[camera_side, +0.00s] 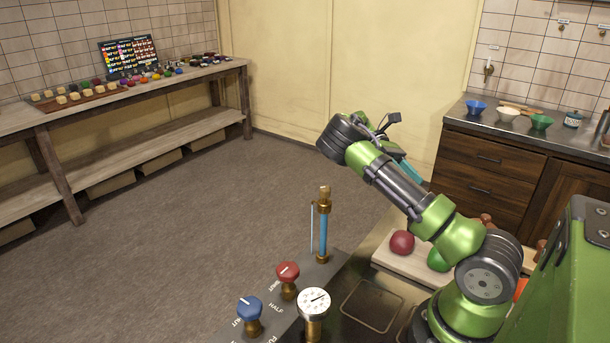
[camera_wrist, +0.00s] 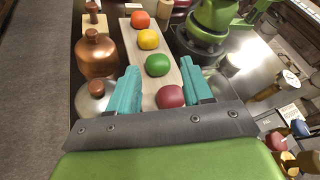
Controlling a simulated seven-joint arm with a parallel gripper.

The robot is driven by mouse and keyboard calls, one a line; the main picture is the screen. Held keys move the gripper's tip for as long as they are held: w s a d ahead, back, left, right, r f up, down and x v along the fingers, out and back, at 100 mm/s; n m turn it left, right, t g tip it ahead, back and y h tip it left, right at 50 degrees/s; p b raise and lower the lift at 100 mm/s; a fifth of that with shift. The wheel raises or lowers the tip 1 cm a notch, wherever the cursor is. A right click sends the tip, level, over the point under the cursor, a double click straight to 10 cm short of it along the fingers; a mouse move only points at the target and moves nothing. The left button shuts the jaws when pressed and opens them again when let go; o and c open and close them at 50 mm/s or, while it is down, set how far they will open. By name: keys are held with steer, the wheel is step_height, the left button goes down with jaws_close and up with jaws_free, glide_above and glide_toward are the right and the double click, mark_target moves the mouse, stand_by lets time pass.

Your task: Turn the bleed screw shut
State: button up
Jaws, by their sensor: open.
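My gripper (camera_wrist: 160,68) is open and empty, its two teal fingers apart above a board of coloured balls. In the side view my gripper (camera_side: 408,166) is raised at the back, away from the valve panel. The panel (camera_side: 268,318) carries a blue-filled sight tube (camera_side: 323,232) with brass ends, a red knob (camera_side: 288,272), a blue knob (camera_side: 249,308) and a round white gauge (camera_side: 314,302). A red knob (camera_wrist: 275,141) also shows at the right edge of the wrist view. I cannot tell which part is the bleed screw.
The board (camera_wrist: 137,60) holds orange (camera_wrist: 140,19), yellow (camera_wrist: 148,39), green (camera_wrist: 157,65) and red (camera_wrist: 170,97) balls. A copper pot (camera_wrist: 97,55) and a silver lidded pot (camera_wrist: 95,100) stand left of it. The floor (camera_side: 190,220) left of the panel is clear.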

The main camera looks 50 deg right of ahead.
steer(key=s+a+f+m+t+y, duration=0.1)
steer(key=s+m+t+y, duration=0.1)
steer(key=m+t, duration=0.3)
steer(key=s+a+f+m+t+y, duration=0.1)
steer(key=s+a+m+t+y, duration=0.1)
steer(key=m+t, duration=0.3)
steer(key=s+a+f+m+t+y, duration=0.1)
steer(key=m+t+y, duration=0.3)
steer(key=t, duration=0.6)
steer(key=shift+s+a+f+m+t, duration=0.1)
steer(key=shift+s+a+m+t, duration=0.15)
steer(key=shift+m, duration=0.3)
steer(key=shift+s+a+m+t, duration=0.15)
steer(key=shift+s+m, duration=0.15)
steer(key=shift+m, duration=0.25)
steer(key=w+a+r+m+t+h, duration=0.25)
steer(key=w+m+t, duration=0.35)
steer(key=m, duration=0.4)
steer(key=m+t, duration=0.1)
steer(key=m, duration=0.2)
glide_toward(325, 187)
steer(key=shift+h, duration=0.45)
steer(key=x, duration=1)
steer(key=shift+s+a+f, duration=0.1)
steer(key=shift+a+f, duration=0.05)
steer(key=shift+f, duration=0.1)
